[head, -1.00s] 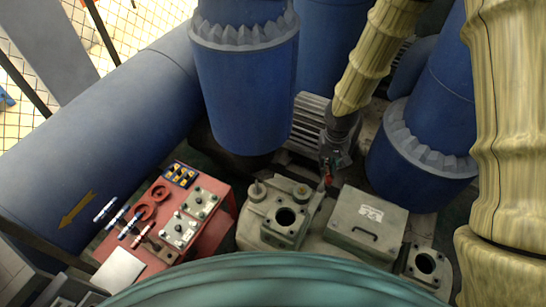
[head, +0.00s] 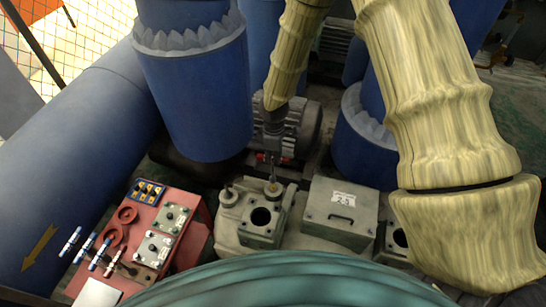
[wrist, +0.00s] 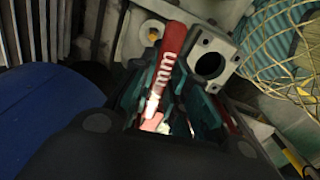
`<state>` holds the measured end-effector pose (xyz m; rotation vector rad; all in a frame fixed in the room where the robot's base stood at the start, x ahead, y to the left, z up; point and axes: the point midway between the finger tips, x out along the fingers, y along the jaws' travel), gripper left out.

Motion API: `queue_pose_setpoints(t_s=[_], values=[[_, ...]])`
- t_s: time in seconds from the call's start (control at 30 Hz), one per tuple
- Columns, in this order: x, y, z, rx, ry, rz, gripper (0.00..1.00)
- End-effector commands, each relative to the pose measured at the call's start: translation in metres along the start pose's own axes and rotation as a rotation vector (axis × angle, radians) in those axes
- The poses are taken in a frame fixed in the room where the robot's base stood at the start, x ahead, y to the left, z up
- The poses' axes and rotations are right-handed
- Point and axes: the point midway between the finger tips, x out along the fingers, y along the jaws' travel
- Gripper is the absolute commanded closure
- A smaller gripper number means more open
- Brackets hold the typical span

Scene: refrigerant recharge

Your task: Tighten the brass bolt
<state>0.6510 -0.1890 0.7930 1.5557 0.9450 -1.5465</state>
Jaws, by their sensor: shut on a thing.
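My gripper (head: 272,158) is above the grey-green machine housing (head: 228,236), seen between the blue tanks. It is shut on a red tool with white marks (wrist: 167,62), which shows between the fingers in the wrist view. The brass bolt (head: 273,187) is in the round boss behind the housing's square flange. In the head view a thin grey shaft runs down from the gripper to the bolt. Whether its tip touches the bolt is too small to tell. The fingertips are partly hidden in the wrist view.
A red table (head: 193,240) at the left holds several striped tools, red rings (head: 127,214) and switch plates. A lidded box (head: 338,212) is right of the flange. Blue tanks (head: 195,100) stand close on both sides of my arm. A grey motor (head: 300,130) is behind.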

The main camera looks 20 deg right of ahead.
Motion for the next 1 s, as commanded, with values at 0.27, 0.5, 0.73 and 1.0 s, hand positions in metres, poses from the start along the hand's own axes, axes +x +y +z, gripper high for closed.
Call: queue_pose_setpoints(t_s=[0.27, 0.5, 0.73, 1.0], values=[[0.019, 0.016, -0.003, -0.338, -0.001, 0.003, 1.0], [0.026, 0.02, -0.003, -0.462, -0.002, 0.002, 1.0], [0.038, 0.02, -0.003, -0.469, -0.002, 0.002, 1.0], [0.059, 0.021, -0.003, -0.469, -0.002, 0.003, 1.0]])
